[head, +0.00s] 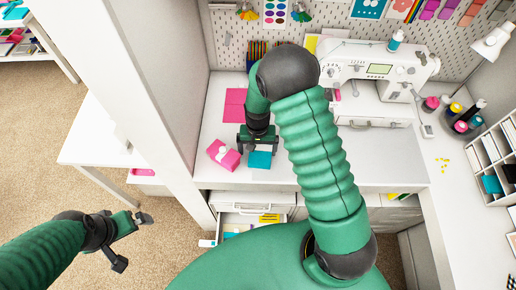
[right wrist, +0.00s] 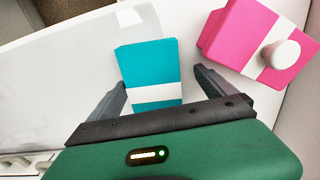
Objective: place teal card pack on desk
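The teal card pack (head: 260,159), with a white band around it, is at the front part of the white desk (head: 215,185). In the right wrist view the teal card pack (right wrist: 150,68) lies between the spread fingers of my right gripper (right wrist: 163,85), with a gap on both sides. In the head view my right gripper (head: 258,143) is just above and behind the pack. Whether the pack rests fully on the desk is hard to tell. My left gripper (head: 132,242) is open and empty over the carpet at the lower left.
A pink box (head: 223,154) with a white band and knob stands close left of the pack. Pink sheets (head: 234,105) lie behind it. A white sewing machine (head: 375,70) stands at the back. An open drawer (head: 237,224) is below the desk edge.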

